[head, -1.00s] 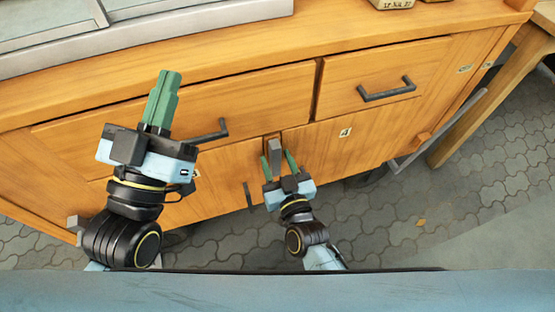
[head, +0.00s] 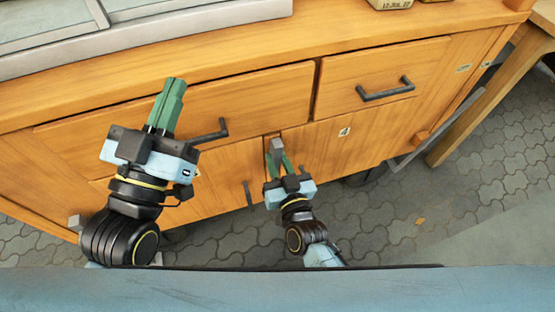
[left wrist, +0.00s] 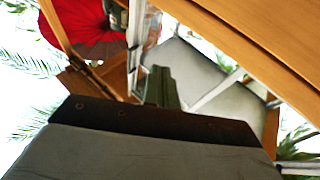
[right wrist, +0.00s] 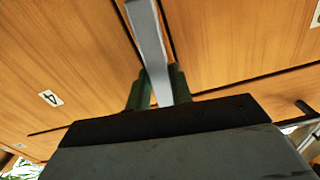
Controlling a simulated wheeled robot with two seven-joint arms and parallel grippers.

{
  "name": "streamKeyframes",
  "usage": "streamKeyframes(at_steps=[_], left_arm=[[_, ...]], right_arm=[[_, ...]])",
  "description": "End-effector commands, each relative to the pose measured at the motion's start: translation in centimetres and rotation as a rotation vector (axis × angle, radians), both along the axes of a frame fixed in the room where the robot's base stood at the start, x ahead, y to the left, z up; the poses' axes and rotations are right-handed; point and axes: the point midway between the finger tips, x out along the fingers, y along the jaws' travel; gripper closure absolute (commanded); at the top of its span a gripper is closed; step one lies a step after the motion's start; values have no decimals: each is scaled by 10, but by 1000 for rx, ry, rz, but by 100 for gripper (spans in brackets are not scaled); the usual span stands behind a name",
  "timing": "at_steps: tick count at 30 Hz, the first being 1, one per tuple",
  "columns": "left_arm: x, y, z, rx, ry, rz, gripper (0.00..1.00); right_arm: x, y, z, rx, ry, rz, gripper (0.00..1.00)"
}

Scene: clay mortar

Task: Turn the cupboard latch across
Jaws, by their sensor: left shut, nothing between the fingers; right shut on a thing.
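The cupboard latch is a grey bar (head: 277,147) on the seam between the cupboard doors, just below the drawers. It also shows in the right wrist view (right wrist: 150,45), running from the top of the picture down between the green fingers. My right gripper (head: 279,160) is shut on the latch, with one finger on each side of it. My left gripper (head: 172,92) is shut and empty, held in front of the left drawer. In the left wrist view its closed green fingers (left wrist: 160,88) have nothing between them.
The wooden cupboard (head: 375,140) has dark handles on its left drawer (head: 212,132) and right drawer (head: 386,91), and a dark door handle (head: 248,193). A small plate marked 4 (head: 344,132) is on the right door. A wooden table leg stands at the right. Paved floor lies in front.

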Motion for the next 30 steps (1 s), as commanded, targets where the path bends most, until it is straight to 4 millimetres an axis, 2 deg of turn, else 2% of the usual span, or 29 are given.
streamKeyframes(at_steps=[9,15,23,30], left_arm=[[10,5,-41,81,255,16,100],[11,7,-58,111,351,23,100],[10,9,-64,120,382,25,100],[11,7,-56,105,331,21,100]], right_arm=[[1,-3,0,255,85,1,100],[2,-6,-2,437,144,1,100],[3,-8,-4,672,219,1,100],[3,-9,-8,890,291,1,100]])
